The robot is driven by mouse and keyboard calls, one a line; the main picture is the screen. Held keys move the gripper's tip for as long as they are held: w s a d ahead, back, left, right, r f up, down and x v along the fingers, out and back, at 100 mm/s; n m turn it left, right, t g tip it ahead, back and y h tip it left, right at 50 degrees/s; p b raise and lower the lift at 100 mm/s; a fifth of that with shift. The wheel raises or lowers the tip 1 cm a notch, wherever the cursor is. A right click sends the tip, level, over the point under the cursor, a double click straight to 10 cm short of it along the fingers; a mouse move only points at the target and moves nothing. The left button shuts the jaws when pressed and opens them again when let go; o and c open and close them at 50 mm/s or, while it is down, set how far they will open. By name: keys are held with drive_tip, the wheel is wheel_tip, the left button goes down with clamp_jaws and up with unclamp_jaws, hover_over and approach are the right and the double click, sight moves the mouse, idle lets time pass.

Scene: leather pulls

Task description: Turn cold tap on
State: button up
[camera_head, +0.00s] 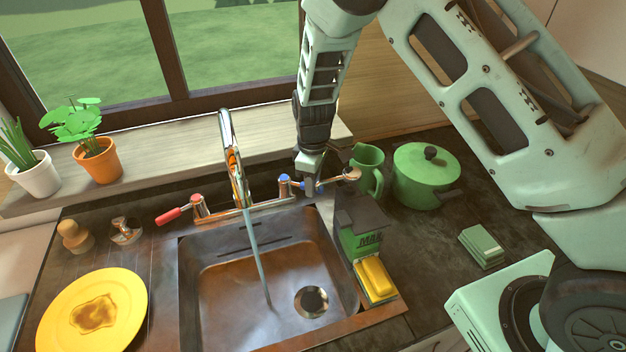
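The metal tap (232,150) stands behind the sink (225,285), its tall spout over the basin. A thin bluish stream (256,255) runs from the spout down into the basin. The cold handle with a blue mark (284,181) is right of the spout; its lever points right. The hot handle with a red grip (170,215) is left of the spout and points left. My gripper (309,186) hangs pointing down right at the cold lever, overlapping it in the picture. Whether it touches or grips the lever, and how wide its fingers are, cannot be made out.
A green mug (368,168) and a green lidded pot (425,175) stand close right of my gripper. A dark-topped green box (357,235) and a yellow sponge (374,277) sit at the sink's right edge. Potted plants stand on the left sill; a yellow plate (130,320) lies left.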

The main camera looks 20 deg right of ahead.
wheel_tip(320, 180, up, 18)
drive_tip(key=b, duration=0.4)
drive_tip(key=shift+f, duration=0.25)
drive_tip(key=shift+c, duration=0.3)
